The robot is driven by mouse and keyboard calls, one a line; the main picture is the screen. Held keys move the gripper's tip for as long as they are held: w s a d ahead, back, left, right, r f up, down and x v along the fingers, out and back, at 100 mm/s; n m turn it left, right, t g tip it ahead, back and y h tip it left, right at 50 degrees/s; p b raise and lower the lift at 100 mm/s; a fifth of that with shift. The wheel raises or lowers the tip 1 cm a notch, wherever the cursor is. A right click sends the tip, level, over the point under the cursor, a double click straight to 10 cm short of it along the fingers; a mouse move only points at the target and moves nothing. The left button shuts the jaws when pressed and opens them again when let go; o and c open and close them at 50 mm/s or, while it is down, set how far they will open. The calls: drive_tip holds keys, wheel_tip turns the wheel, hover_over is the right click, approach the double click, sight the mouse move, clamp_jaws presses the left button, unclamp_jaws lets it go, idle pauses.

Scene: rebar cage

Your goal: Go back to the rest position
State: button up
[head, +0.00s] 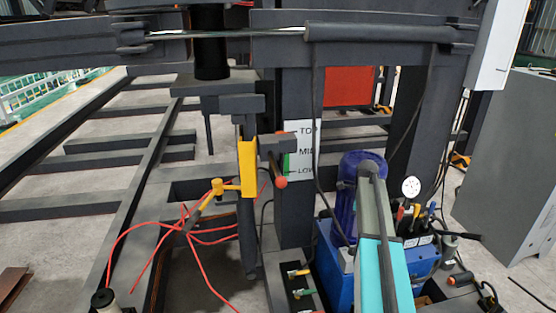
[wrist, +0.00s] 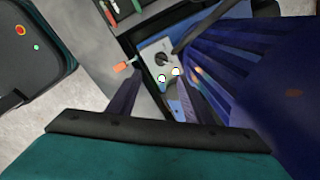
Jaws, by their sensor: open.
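My gripper (wrist: 160,78) is open in the wrist view, with its two dark fingers apart and nothing held between them. Beyond the fingertips is a small grey panel (wrist: 150,52) with a dark knob and two bright round spots. I cannot tell whether the fingers touch it. In the head view my teal and grey arm reaches over the blue power unit (head: 334,262). The gripper cannot be made out there.
A finned blue motor (wrist: 240,60) is close on the right in the wrist view; it also shows in the head view (head: 350,180). A gauge (head: 411,187), coloured levers, a yellow bracket (head: 247,165) and red hoses (head: 110,245) stand nearby.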

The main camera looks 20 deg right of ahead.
drive_tip(key=s+a+f+n+g, duration=0.2)
drive_tip(key=a+f, duration=1)
drive_tip(key=f, duration=0.1)
drive_tip(key=s+a+f+n+g+y, duration=0.1)
drive_tip(key=s+a+f+n+g, duration=0.1)
drive_tip(key=s+a+f, duration=0.95)
drive_tip(key=s+a+f+n, duration=0.3)
drive_tip(key=s+f+n, duration=0.1)
drive_tip(key=s+n, duration=0.3)
drive_tip(key=s+a+f+n+g, duration=0.1)
drive_tip(key=s+a+f+n, duration=0.2)
drive_tip(key=s+n, duration=0.4)
drive_tip(key=s+a+f+n+g, duration=0.1)
drive_tip(key=s+a+f+n, duration=0.3)
drive_tip(key=s, duration=1.1)
drive_tip(key=a+n, duration=0.1)
drive_tip(key=n, duration=0.2)
drive_tip(key=shift+f+n, duration=0.3)
drive_tip(key=shift+f, duration=0.05)
